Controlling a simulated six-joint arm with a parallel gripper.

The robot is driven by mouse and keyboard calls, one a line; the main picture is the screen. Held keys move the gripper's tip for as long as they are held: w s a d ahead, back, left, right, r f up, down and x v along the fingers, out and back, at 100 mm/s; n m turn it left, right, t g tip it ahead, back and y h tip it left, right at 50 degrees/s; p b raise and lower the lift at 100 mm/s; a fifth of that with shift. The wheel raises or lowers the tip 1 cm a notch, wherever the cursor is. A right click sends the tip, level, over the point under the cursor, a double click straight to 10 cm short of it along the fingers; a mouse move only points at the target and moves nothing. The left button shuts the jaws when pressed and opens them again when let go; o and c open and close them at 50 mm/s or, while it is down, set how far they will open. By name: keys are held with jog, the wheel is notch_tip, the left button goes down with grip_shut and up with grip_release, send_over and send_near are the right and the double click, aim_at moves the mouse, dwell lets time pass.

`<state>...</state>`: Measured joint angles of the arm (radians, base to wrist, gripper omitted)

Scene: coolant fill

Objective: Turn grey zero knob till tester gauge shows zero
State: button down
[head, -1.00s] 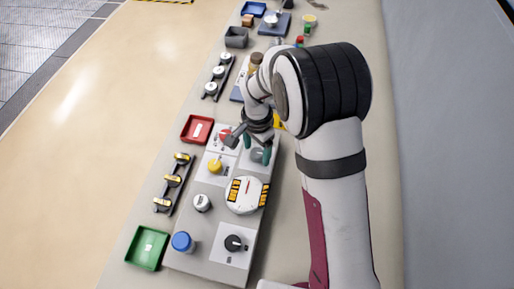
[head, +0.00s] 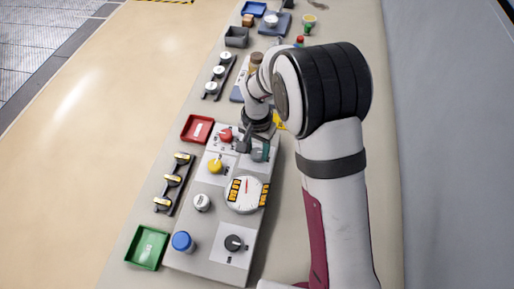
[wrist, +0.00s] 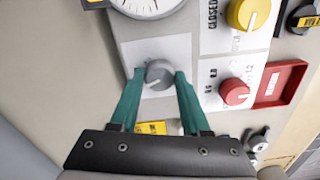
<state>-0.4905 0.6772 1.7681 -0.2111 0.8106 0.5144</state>
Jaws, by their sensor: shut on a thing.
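The grey knob (wrist: 158,73) sits on a white square plate in the wrist view, with a pale pointer mark on its face. It also shows in the head view (head: 258,155), partly covered by my gripper. My gripper (wrist: 160,74) is shut on the grey knob, one teal finger on each side; it also shows in the head view (head: 254,145). The round white tester gauge (head: 246,194) stands nearer the camera, with a red needle pointing roughly up. Its scale is too small to read. Only its lower edge shows in the wrist view (wrist: 148,6).
A red knob (head: 225,136) and a yellow knob (head: 215,166) sit left of the grey knob. A white knob (head: 202,202), black knob (head: 234,243) and blue cap (head: 182,242) are nearer.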

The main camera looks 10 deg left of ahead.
aim_at(257, 152)
jog(key=shift+c, duration=1.9)
grip_release()
notch_tip(257, 152, up, 16)
jog(key=shift+f, duration=0.1)
jog(key=s+d+r+m, duration=0.1)
jog(key=s+d+r, duration=0.3)
jog(key=s+d, duration=0.45)
jog(key=s+d+f+m+y, duration=0.1)
jog(key=s+d, duration=0.2)
jog(key=s, duration=0.4)
jog(key=s+d+f+m, duration=0.1)
jog(key=s+d, duration=0.3)
jog(key=s, duration=0.4)
jog(key=shift+d+f+y, duration=0.3)
jog(key=shift+f+y, duration=0.1)
jog(key=shift+f, duration=0.3)
